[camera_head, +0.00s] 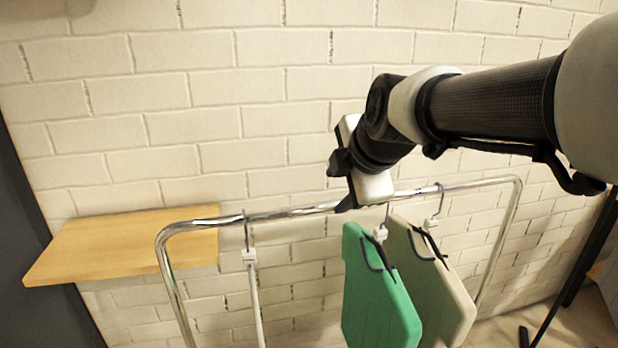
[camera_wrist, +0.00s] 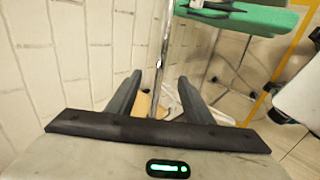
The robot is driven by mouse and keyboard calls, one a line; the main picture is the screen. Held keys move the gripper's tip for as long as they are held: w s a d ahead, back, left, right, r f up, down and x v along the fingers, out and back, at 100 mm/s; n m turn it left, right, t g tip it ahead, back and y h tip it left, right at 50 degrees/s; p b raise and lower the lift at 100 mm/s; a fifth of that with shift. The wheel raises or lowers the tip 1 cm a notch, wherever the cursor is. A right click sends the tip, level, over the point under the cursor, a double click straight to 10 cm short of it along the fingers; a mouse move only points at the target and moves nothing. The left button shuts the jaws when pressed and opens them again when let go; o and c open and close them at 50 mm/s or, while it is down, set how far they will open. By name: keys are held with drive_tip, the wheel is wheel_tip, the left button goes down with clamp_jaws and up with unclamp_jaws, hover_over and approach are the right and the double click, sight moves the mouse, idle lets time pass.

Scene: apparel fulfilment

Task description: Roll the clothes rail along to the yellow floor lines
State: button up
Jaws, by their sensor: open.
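The clothes rail (camera_head: 290,213) is a chrome frame with a level top bar, standing before the brick wall. A green garment (camera_head: 375,290) and a beige garment (camera_head: 435,275) hang right of its middle, and an empty-looking hanger hangs at left. My gripper (camera_head: 342,184) is open at the top bar, just left of the green garment. In the wrist view the chrome bar (camera_wrist: 161,62) runs between the two spread fingers, apart from both. A yellow floor line (camera_wrist: 281,65) shows at right in the wrist view.
A wooden shelf (camera_head: 130,245) juts from the wall beside the rail's left end. A dark panel (camera_head: 30,260) stands at far left. A black stand (camera_head: 560,300) is at right. Bare floor shows at lower right.

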sight(324, 205)
drive_tip(key=b+x, duration=0.5)
drive_tip(key=x, duration=0.6)
drive_tip(key=shift+s+f, duration=0.1)
drive_tip(key=shift+f, duration=0.1)
drive_tip(key=shift+w+a+f+b, duration=0.1)
drive_tip(key=shift+w+f+b, duration=0.3)
drive_tip(key=shift+w+b, duration=0.25)
drive_tip(key=shift+s+a+r, duration=0.1)
clamp_jaws()
